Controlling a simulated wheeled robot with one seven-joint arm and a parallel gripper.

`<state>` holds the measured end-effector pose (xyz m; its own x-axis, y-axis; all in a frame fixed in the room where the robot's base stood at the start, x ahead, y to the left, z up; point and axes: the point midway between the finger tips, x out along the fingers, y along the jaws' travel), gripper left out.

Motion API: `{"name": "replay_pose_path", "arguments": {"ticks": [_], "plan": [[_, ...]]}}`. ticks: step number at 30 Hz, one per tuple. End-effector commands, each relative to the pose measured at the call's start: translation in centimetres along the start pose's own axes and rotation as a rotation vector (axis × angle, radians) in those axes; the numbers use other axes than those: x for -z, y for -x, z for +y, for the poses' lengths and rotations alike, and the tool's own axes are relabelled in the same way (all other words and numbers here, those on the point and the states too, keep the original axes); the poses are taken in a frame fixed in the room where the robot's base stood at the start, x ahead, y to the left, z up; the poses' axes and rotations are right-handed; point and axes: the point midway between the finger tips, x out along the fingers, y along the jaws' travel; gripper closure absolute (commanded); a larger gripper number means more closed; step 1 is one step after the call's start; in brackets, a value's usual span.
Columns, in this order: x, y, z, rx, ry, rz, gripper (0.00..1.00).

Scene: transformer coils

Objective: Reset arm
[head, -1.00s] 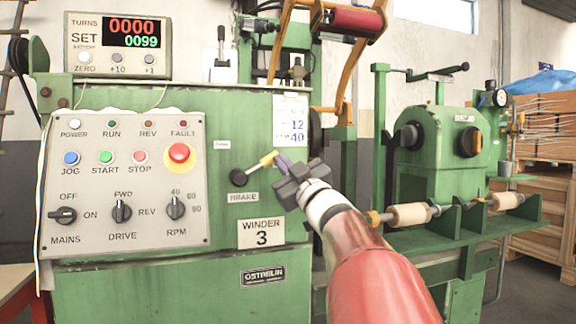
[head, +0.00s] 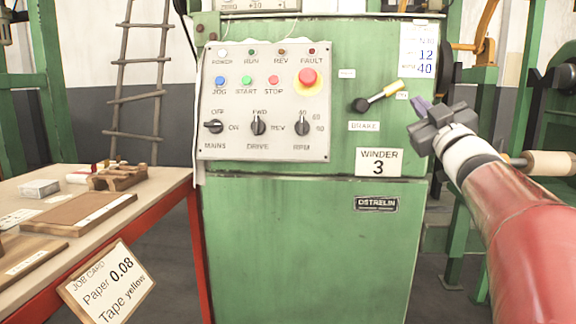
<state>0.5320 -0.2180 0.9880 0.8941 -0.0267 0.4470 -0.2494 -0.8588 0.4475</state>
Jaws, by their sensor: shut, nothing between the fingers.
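My gripper (head: 421,105) is at the right of the head view, at the end of my red arm. Its dark grey body points up and left, and its small purple fingers are shut with nothing between them.
The control panel (head: 266,138) has knobs, buttons and a red emergency stop (head: 308,80). A workbench (head: 160,180) with red legs stands at the left, holding boards and small items. A job card (head: 107,283) hangs at its front. A ladder (head: 135,95) leans behind.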

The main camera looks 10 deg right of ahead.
Motion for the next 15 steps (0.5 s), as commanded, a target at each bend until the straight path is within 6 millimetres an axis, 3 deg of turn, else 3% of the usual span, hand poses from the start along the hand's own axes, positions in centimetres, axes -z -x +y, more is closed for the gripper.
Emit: {"name": "replay_pose_path", "arguments": {"ticks": [5,8,11,15], "plan": [[0.2,1.4,-1.3,-0.069,-0.088,-0.151,1.00],[-0.8,4.2,-3.8,-0.099,-0.179,-0.340,1.00],[-2.3,8.5,-7.9,-0.078,-0.267,-0.568,1.00],[-4.0,16.6,-14.7,0.029,-0.355,-0.891,1.00]]}}
